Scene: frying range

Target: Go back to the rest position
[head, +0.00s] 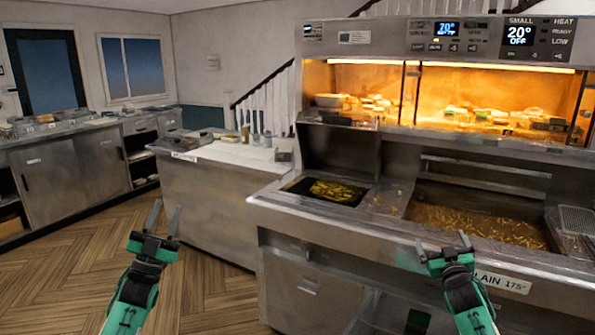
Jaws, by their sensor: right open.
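My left gripper (163,220) is green and dark grey, with its two fingers apart and nothing between them. It is raised over the wooden floor at the lower left, in front of the white-topped counter. My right gripper (442,244) is also open and empty. In the picture it overlaps the front edge of the frying range (335,222), left of the "PLAIN 175°" label (503,281). I cannot tell how far it is from that edge.
The range holds a dark pan of yellowish food (333,190) and a wide basin of fries (480,223). A lit warming cabinet (450,95) stands above. A white-topped counter (235,153) is at the middle, steel cabinets (70,165) at the left. The wooden floor (60,285) is clear.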

